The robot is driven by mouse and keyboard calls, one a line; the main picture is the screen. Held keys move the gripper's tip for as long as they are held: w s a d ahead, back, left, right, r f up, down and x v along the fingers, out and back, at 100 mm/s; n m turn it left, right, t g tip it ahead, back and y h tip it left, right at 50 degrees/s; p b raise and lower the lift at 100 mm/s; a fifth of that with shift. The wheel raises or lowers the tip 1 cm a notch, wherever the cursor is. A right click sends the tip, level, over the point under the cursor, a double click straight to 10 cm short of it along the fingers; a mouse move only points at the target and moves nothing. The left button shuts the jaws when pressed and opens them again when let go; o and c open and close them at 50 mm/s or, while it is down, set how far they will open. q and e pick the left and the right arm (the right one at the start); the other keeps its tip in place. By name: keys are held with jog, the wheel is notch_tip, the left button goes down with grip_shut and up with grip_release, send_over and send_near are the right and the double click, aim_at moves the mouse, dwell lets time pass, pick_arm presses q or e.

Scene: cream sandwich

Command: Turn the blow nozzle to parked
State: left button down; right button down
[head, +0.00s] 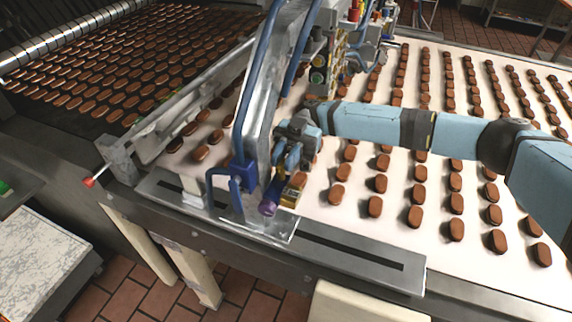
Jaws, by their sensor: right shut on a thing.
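My right gripper (284,176) reaches in from the right on its light blue arm, over the near edge of the conveyor. It is shut on what looks like the blow nozzle, a small fitting with a purple end (268,208). A tan labelled block (292,192) sits just right of the purple end. The gripper hides much of the fitting, so I cannot tell its turn position exactly. My left gripper is not in view.
A white belt (335,215) carries rows of brown biscuits. A grey metal frame with blue hoses (262,60) rises close beside the gripper. A blue bracket (228,188) stands to its left. A red-tipped lever (90,181) sticks out at the left.

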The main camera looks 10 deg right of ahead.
jog(key=shift+a+n+g+h, duration=0.1)
jog(key=shift+n+g+h, duration=0.2)
jog(key=shift+n+h, duration=0.15)
jog(key=c, duration=1.2)
grip_release()
jog(key=shift+c, duration=0.2)
jog(key=shift+r, duration=0.1)
